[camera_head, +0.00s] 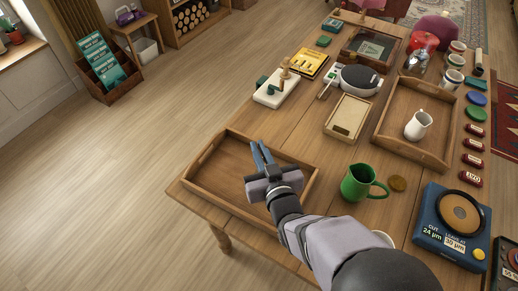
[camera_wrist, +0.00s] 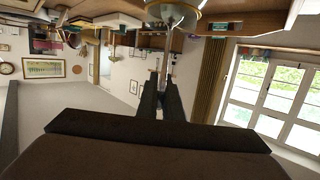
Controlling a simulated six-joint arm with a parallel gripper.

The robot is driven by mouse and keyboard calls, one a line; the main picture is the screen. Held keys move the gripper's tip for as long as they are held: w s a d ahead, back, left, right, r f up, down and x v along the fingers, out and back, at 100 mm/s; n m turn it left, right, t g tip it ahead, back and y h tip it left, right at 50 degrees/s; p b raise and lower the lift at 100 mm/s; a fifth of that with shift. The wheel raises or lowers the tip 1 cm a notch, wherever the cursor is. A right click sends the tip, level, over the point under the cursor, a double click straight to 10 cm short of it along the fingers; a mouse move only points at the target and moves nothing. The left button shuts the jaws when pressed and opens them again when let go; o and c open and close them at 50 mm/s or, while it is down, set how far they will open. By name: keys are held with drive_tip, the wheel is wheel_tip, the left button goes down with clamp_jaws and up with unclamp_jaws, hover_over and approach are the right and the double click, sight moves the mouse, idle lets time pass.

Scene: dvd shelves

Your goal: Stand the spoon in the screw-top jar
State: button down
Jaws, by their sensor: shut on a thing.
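My gripper (camera_head: 262,152) is over the near-left wooden tray in the head view. In the wrist view its fingers (camera_wrist: 164,92) are closed on a thin handle. The handle (camera_wrist: 163,65) leads up to a shiny grey rounded bowl (camera_wrist: 172,14), which looks like the spoon. In the head view I cannot make out the spoon at the fingertips. A clear glass vessel (camera_head: 415,64), perhaps the screw-top jar, stands at the far right of the table, behind the tray with the white jug. I cannot tell whether its top is open.
The near-left tray (camera_head: 300,205) looks empty. A green jug (camera_head: 357,183) stands to its right. A white jug (camera_head: 418,126) is in the larger tray (camera_head: 447,160). A round speaker (camera_head: 361,80) and a pegboard (camera_head: 277,88) stand farther back. A blue box (camera_head: 437,239) is at right.

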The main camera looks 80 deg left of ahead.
idle(0.3)
drive_tip(key=c, duration=1.8)
unclamp_jaws()
drive_tip(key=shift+c, duration=0.2)
drive_tip(key=shift+d, duration=0.1)
drive_tip(key=b+v, duration=0.1)
drive_tip(key=v, duration=0.6)
drive_tip(key=shift+b, duration=0.3)
